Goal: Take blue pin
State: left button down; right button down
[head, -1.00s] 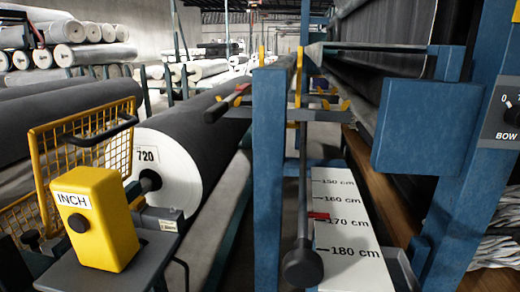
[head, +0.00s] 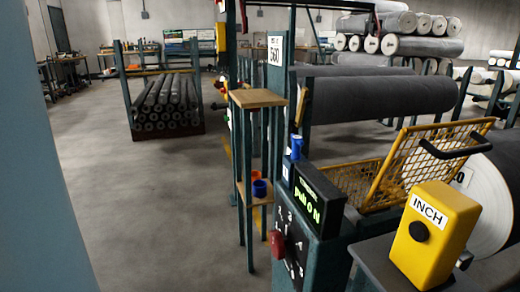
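Two small blue things show in the head view, and I cannot tell for sure which is the blue pin. One blue cylinder (head: 296,147) stands upright at the top of the dark console, behind its green-lit display. The other is a blue cup-like piece (head: 260,188) on the lower shelf of a narrow stand, beside an orange piece (head: 256,175). Neither of my grippers is in view.
The console (head: 318,226) has a display, a dial and a red knob (head: 277,243). A yellow INCH box (head: 434,235) and yellow mesh guard (head: 420,165) stand right of it. The wooden-topped stand (head: 258,98) is left of it. Open floor (head: 165,215) lies left, before a rack of dark rolls (head: 164,103).

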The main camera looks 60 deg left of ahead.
aim_at(297, 141)
jog(key=u, duration=1.5)
jog(key=i+j+u, duration=0.1)
jog(key=u, duration=0.25)
jog(key=j, duration=0.1)
